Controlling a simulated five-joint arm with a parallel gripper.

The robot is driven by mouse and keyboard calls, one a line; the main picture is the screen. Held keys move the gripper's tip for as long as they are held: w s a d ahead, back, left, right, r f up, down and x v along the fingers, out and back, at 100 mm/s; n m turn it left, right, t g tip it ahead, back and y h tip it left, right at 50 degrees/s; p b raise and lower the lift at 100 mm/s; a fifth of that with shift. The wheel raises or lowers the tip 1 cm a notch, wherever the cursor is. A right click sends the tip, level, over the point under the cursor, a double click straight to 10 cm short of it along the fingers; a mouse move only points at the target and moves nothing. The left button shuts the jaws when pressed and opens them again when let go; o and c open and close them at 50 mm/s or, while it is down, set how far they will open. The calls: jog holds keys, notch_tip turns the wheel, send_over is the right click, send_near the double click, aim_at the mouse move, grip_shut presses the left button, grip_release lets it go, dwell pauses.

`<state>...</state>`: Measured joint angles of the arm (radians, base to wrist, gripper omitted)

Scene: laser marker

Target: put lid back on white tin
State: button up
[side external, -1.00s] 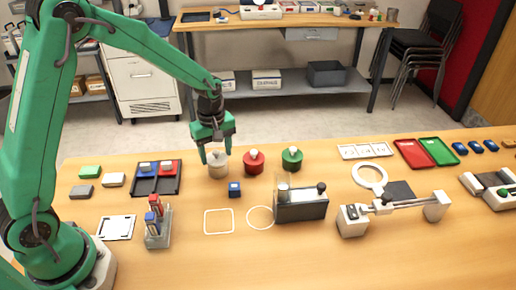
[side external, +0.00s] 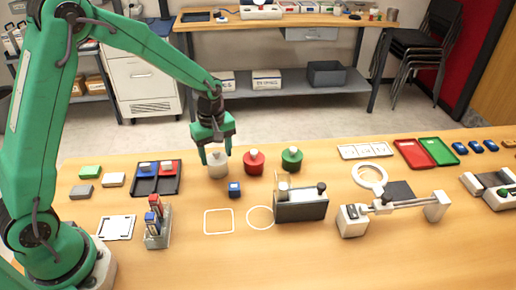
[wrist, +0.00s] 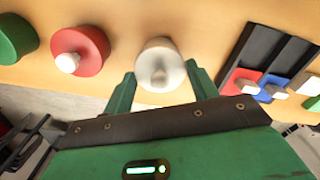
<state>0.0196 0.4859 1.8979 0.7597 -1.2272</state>
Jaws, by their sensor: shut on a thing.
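The white tin (side external: 217,170) stands at the back of the bench, left of the red tin. Its pale round lid with a small knob (wrist: 158,66) faces the wrist camera and hides the tin body below it. My gripper (side external: 216,156) is directly above the tin, pointing down. In the wrist view, the two green fingers of my gripper (wrist: 161,71) flank the lid on both sides, shut on it. The lid is at the tin's top; I cannot tell whether it is fully seated.
A red tin (side external: 254,165) and a green tin (side external: 292,160) stand close to the right. A dark tray (side external: 157,187) with red and blue blocks is at the left.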

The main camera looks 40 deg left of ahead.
dwell(0.8)
jog(key=o, duration=1.4)
jog(key=shift+r, duration=3.45)
grip_shut()
